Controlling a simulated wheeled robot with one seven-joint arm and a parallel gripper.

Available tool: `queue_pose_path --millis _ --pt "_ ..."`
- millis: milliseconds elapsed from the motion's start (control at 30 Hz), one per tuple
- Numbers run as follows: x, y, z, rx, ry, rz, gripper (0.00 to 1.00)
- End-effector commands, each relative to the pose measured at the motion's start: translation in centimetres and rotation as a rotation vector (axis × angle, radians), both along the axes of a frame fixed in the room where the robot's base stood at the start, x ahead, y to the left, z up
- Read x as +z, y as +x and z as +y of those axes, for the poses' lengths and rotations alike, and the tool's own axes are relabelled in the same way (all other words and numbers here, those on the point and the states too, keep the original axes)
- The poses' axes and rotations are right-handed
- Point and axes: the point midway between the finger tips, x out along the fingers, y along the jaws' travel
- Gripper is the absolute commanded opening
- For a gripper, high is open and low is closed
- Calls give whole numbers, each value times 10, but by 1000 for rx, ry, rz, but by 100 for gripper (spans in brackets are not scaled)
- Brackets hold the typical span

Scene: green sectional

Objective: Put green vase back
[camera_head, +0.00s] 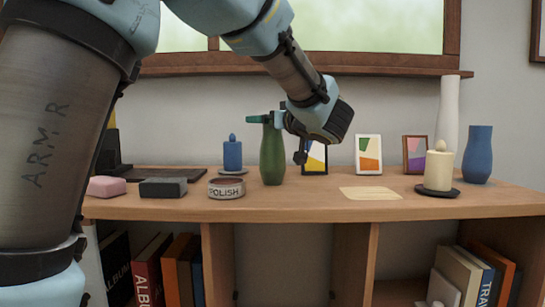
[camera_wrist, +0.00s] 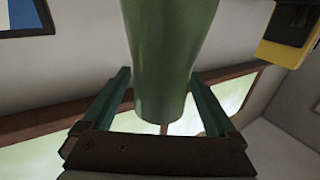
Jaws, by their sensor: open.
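The green vase (camera_head: 272,158) stands upright on the wooden shelf top (camera_head: 310,205), left of centre in the head view. My gripper (camera_head: 264,119) is at the height of the vase's neck, coming from the upper right. In the wrist view the vase (camera_wrist: 165,45) is between the two teal fingers of my gripper (camera_wrist: 160,76). The fingers are apart, with a gap showing on each side of the vase. Part of the vase's top is hidden by the gripper in the head view.
A polish tin (camera_head: 227,188) and a blue candle (camera_head: 232,155) stand left of the vase. Picture frames (camera_head: 368,154) stand behind to the right. A flat pale patch (camera_head: 368,193) lies bare on the top. A cream candle (camera_head: 439,170) and blue vase (camera_head: 477,155) stand further right.

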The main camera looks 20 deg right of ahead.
Motion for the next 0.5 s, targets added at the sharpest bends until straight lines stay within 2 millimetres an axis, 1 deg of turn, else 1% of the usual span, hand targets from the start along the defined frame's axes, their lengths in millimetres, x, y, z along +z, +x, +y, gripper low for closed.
queue_pose_path --millis 100,300,500 --pt "0 6 1 1 0 0 93" --pt "-1 6 1 0 0 0 92" --pt "-1 6 0 0 0 0 69"
